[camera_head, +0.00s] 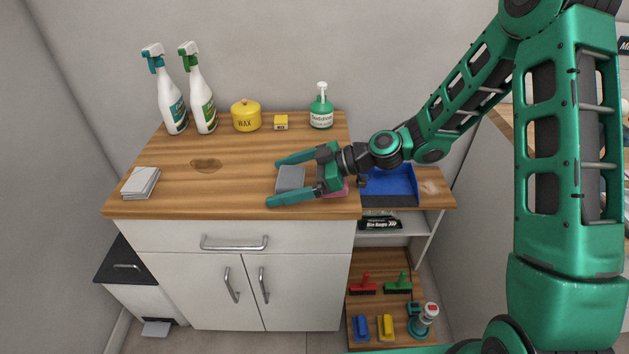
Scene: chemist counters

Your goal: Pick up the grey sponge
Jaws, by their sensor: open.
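The grey sponge (290,179) lies on the wooden counter top (225,184), near its front right. My gripper (273,182) reaches in from the right, with its two green fingers open. One finger is on the far side of the sponge and the other on the near side, so the sponge lies between them in this view. I cannot tell whether the fingers touch it or how high they are above the counter. A pink item (337,194) shows partly beneath my gripper's body, beside the grey sponge; most of it is hidden.
Two spray bottles (173,104), a yellow wax tin (246,115), a small yellow box (281,122) and a green pump bottle (321,110) stand along the back. White cloths (141,182) lie at left, near a dark stain (206,165).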

